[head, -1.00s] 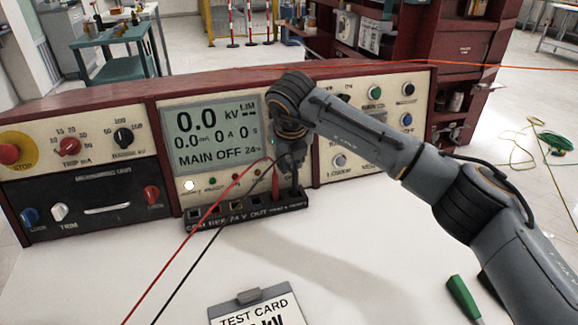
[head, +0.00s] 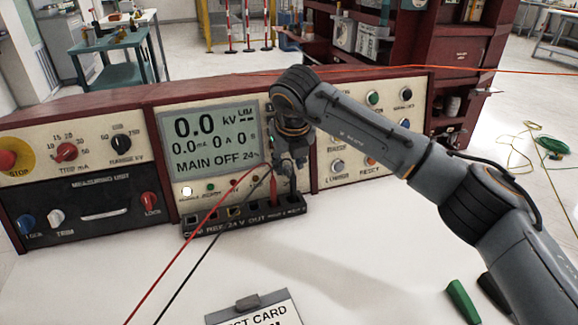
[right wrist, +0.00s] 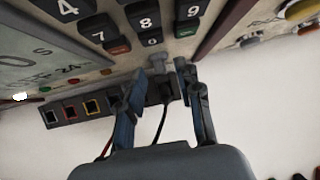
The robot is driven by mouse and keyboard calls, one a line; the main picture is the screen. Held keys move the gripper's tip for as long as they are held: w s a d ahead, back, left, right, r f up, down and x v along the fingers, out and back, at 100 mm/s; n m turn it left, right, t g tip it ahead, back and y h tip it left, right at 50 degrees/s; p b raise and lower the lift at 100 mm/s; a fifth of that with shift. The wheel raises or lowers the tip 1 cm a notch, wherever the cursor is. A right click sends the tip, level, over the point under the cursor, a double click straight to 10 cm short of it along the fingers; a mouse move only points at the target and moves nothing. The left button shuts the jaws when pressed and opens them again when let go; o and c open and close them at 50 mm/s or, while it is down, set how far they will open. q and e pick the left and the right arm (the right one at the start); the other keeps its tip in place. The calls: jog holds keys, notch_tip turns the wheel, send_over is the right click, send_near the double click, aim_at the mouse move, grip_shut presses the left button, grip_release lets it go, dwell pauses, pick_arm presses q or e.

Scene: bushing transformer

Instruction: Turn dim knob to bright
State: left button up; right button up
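The control panel (head: 75,127) carries a lit display (head: 210,137) reading MAIN OFF. My right gripper (head: 290,172) is at the panel just right of the display, above the socket strip (head: 245,224), and covers what lies behind it. In the right wrist view its two fingers (right wrist: 161,74) are apart. A small grey knob (right wrist: 157,62) under the keypad (right wrist: 125,20) shows between and just beyond the fingertips; it may be the dim knob, but its label is not readable. I cannot tell whether a finger touches it. My left gripper is not in view.
A red lead (head: 178,258) and a black lead (head: 192,267) run from the strip area across the white bench, close to the gripper. A test card (head: 255,315) and a green-handled item (head: 462,300) lie in front. The bench between is mostly clear.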

jog(key=v, duration=1)
